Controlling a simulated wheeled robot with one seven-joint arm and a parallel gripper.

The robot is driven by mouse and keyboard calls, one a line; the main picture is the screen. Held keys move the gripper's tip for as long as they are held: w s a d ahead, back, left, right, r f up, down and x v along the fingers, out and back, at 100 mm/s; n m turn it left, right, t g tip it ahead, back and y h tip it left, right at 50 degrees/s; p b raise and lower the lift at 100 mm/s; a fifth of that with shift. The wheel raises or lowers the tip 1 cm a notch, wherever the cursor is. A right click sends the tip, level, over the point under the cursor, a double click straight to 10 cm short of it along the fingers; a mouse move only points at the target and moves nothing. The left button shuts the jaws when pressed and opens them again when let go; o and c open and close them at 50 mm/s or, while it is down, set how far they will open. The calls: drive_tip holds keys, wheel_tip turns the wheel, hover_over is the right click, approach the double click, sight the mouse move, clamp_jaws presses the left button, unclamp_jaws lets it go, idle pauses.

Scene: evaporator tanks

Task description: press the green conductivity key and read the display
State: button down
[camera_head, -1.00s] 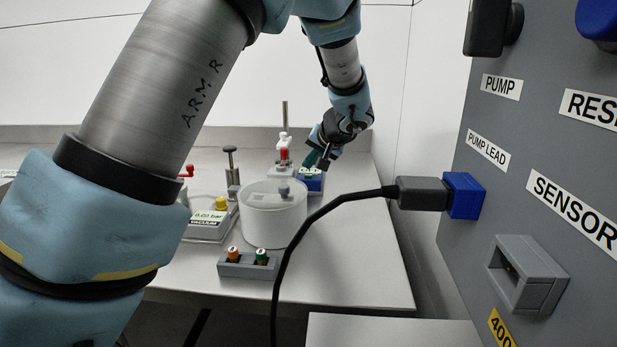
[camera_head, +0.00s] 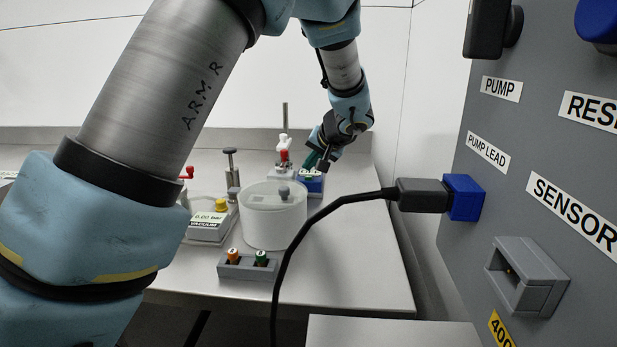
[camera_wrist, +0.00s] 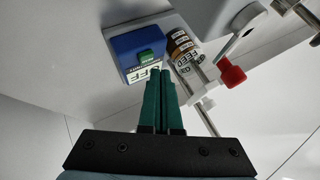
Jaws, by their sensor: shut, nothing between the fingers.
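The blue meter box (camera_wrist: 136,51) with a green key (camera_wrist: 146,57) on its top face stands on the bench. In the wrist view, a white panel (camera_wrist: 140,73) beside the key shows large letters that look like "FF", partly covered by my fingers. My gripper (camera_wrist: 161,72) is shut and empty, with its green fingertips just short of the key, over the edge of the panel. I cannot tell whether they touch the box. In the head view, the blue box (camera_head: 312,185) is at the back right of the bench, with my gripper (camera_head: 321,163) directly above it.
A black cable (camera_head: 300,235) crosses in front.

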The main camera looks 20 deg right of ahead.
drive_tip(key=shift+f+b, duration=0.9)
drive_tip(key=shift+b, duration=0.55)
idle(1.1)
drive_tip(key=shift+r, duration=0.1)
drive_tip(key=shift+r+p, duration=0.35)
drive_tip(key=shift+r, duration=0.45)
drive_tip(key=shift+r, duration=0.1)
wheel_tip(320, 180, up, 5)
drive_tip(key=shift+f+p, duration=0.1)
drive_tip(key=shift+p, duration=1.15)
